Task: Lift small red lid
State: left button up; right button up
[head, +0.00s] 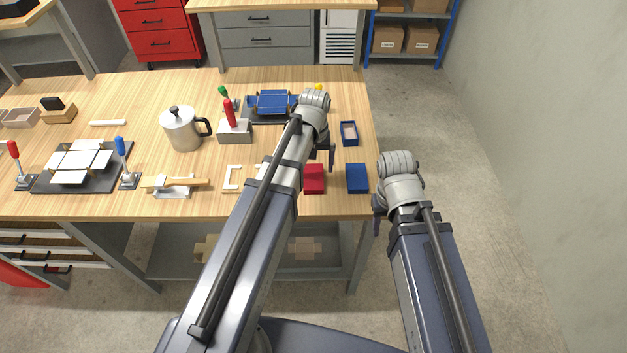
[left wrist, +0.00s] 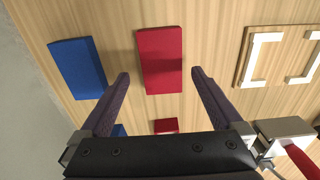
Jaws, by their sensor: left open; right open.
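The small red lid (head: 313,179) lies flat near the front edge of the wooden table, left of a blue lid (head: 357,179). In the left wrist view, the red lid (left wrist: 160,60) shows between and beyond the fingertips of my left gripper (left wrist: 160,78). My left gripper (head: 322,158) is open and empty above the table, close to the lid; the exact height gap is unclear. A second red piece (left wrist: 166,126) is partly hidden by the gripper body in the left wrist view. My right gripper (head: 378,212) is open, off the table's right edge.
A blue open box (head: 349,133) stands behind the blue lid. A cream bracket-shaped piece (head: 232,178) lies left of the lid. A red-handled block (head: 234,130), a metal jug (head: 182,128) and a blue former (head: 272,103) stand further back. The right floor is clear.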

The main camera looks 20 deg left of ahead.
aim_at(313, 176)
pick_arm(q)
notch_tip(313, 176, down, 4)
jog(key=b, duration=0.3)
jog(key=shift+a, duration=0.1)
jog(key=shift+s+r, duration=0.1)
jog(key=shift+r, duration=0.05)
jog(key=shift+c, duration=0.2)
jog(key=c, duration=1.2)
